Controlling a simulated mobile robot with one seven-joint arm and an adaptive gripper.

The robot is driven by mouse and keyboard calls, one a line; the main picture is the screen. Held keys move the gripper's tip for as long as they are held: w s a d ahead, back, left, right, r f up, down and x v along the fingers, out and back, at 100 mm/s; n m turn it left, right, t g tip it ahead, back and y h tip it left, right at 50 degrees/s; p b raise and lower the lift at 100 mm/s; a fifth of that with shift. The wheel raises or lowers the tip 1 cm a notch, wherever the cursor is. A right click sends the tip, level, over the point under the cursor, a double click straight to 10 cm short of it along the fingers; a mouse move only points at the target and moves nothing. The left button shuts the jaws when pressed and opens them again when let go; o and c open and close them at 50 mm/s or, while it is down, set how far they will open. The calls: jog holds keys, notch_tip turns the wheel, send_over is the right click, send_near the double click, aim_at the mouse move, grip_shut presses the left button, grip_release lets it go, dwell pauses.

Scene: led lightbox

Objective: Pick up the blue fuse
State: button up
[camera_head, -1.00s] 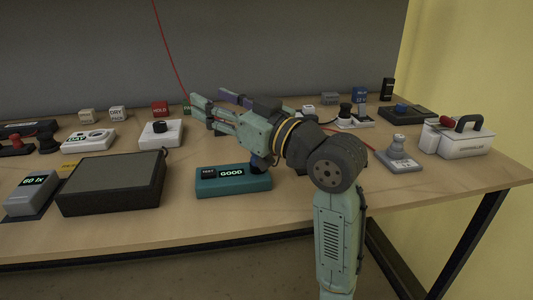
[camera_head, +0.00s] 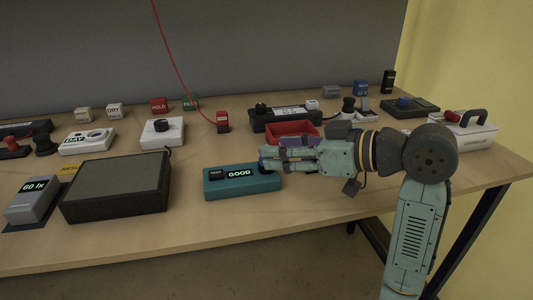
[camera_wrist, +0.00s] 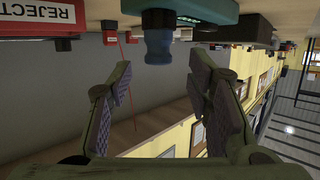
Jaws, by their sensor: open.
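The blue fuse (camera_wrist: 158,45) is a short blue cylinder in the wrist view. It stands at the end of the teal tester (camera_wrist: 185,18), with its stepped tip pointing away from it. In the head view the teal tester (camera_head: 240,185) shows "TEST" and "GOOD", and my fingers mostly cover its right end, with the fuse barely visible there. My gripper (camera_head: 278,159) is low at that end, pointing left. In the wrist view my gripper (camera_wrist: 162,88) is open and empty. The fuse lies ahead, roughly centred between the fingertips, with a gap on both sides.
A red tray (camera_head: 293,128) stands just behind my gripper; a red "REJECT" label (camera_wrist: 50,15) shows in the wrist view. A large dark panel (camera_head: 115,187) lies left of the tester. A white case (camera_head: 470,135) stands at the right. The table's front edge is clear.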

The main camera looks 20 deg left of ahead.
jog(key=x, duration=0.4)
jog(key=shift+w+a+f+p, duration=0.1)
jog(key=shift+w+a+p, duration=0.05)
jog(key=shift+p, duration=0.25)
jog(key=shift+c, duration=0.2)
grip_shut()
